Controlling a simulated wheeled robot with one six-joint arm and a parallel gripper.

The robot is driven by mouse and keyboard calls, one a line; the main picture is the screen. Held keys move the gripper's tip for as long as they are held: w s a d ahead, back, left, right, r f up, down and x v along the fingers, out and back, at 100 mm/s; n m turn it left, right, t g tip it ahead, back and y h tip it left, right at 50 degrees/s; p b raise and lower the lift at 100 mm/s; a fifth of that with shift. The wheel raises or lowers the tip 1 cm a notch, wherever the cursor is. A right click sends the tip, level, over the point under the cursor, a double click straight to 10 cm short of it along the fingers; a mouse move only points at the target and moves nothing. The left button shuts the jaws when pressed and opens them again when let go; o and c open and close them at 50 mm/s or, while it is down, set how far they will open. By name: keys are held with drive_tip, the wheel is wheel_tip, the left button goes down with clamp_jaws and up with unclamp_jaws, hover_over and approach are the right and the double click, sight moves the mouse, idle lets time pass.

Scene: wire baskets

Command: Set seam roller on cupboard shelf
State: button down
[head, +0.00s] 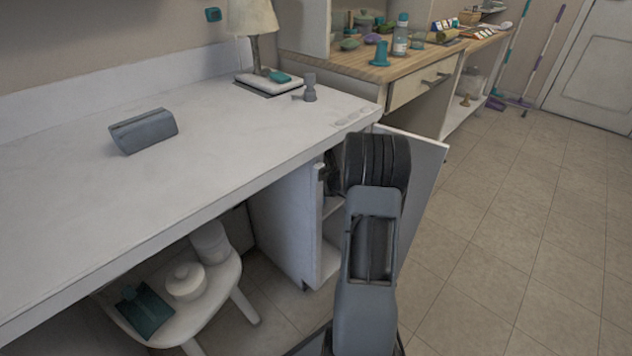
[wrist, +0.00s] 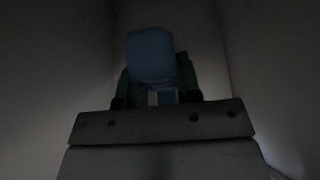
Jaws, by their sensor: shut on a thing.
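The seam roller appears to be the blue rounded piece (wrist: 150,52) in the dim wrist view; its full shape is not clear. My gripper (wrist: 158,97) is shut on it, with dark fingers at either side. In the head view my arm reaches into the open cupboard (head: 285,215) under the white counter, and the gripper is mostly hidden there. A cupboard shelf (head: 332,206) shows as a pale strip left of my arm. Dark plain walls surround the held piece in the wrist view. I cannot tell whether it touches the shelf.
The open cupboard door (head: 428,160) stands just right of my arm. The white counter (head: 70,180) above carries a grey holder (head: 145,131), a small grey item (head: 310,88) and a lamp (head: 254,25). A stool (head: 215,300) stands left. The tiled floor at right is clear.

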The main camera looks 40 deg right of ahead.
drive_tip(key=shift+f, duration=0.15)
drive_tip(key=c, duration=0.7)
unclamp_jaws()
drive_tip(key=shift+c, duration=0.2)
drive_tip(key=shift+s, duration=0.1)
drive_tip(key=p+v, duration=0.3)
drive_tip(key=v, duration=0.4)
drive_tip(key=shift+s+r, duration=0.25)
idle(0.9)
drive_tip(key=shift+d, duration=0.1)
idle(0.3)
